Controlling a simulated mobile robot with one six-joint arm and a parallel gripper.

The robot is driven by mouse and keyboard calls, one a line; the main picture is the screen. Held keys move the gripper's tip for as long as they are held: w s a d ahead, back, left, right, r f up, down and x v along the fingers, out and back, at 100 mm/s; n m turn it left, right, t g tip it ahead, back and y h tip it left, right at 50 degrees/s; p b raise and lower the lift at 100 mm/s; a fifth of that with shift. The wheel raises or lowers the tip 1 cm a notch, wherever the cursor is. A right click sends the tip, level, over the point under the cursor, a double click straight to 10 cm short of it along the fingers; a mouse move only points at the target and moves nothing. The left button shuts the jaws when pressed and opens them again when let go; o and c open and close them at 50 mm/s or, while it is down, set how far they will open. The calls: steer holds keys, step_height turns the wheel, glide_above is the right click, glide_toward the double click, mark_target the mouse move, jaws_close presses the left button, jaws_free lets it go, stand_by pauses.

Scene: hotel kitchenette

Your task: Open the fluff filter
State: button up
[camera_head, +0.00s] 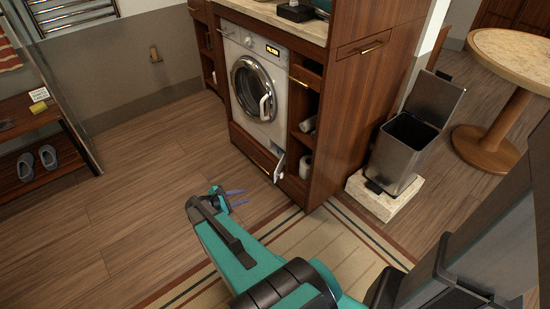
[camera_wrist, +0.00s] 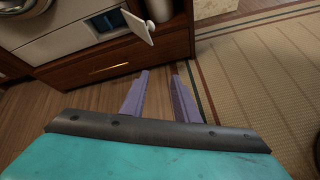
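The white front-loading washing machine (camera_head: 259,85) stands in the wooden cabinet. At its lower right corner the small white filter flap (camera_head: 280,167) stands swung out, showing a bluish recess beside it. In the wrist view the flap (camera_wrist: 138,27) sticks out at the top, right of the bluish opening (camera_wrist: 106,20). My gripper (camera_head: 241,197) is low over the floor in front of the cabinet, apart from the flap. In the wrist view its two purple fingers (camera_wrist: 160,76) are spread with only floor between them.
A wooden drawer (camera_wrist: 108,68) with a brass handle lies below the machine. Open shelves (camera_head: 303,125) stand to its right. A striped rug (camera_head: 320,240) covers the floor at right. A metal bin (camera_head: 401,152) with its lid up stands beyond the cabinet.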

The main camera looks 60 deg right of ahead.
steer(key=w+d+f+n+h+b, duration=0.2)
steer(key=w+d+n+h+b, duration=0.1)
steer(key=d+b, duration=0.5)
steer(key=w+d+f+n+t+h+b, duration=0.1)
steer(key=w+d+n+h+b, duration=0.2)
steer(key=d+b, duration=0.5)
steer(key=d+n, duration=0.1)
steer(key=d, duration=0.6)
steer(key=shift+w+d+f+h, duration=0.15)
steer(key=shift+w+f+h, duration=0.15)
steer(key=shift+w+f, duration=0.05)
steer(key=shift+d, duration=0.1)
steer(key=d+b, duration=0.1)
steer(key=d, duration=0.3)
steer(key=d+b, duration=0.1)
steer(key=d, duration=0.3)
steer(key=s+d+b, duration=0.1)
steer(key=d, duration=0.3)
steer(key=shift+f, duration=0.15)
steer(key=shift+s+d+b, duration=0.15)
steer(key=shift+d+b, duration=0.25)
steer(key=shift+d, duration=0.4)
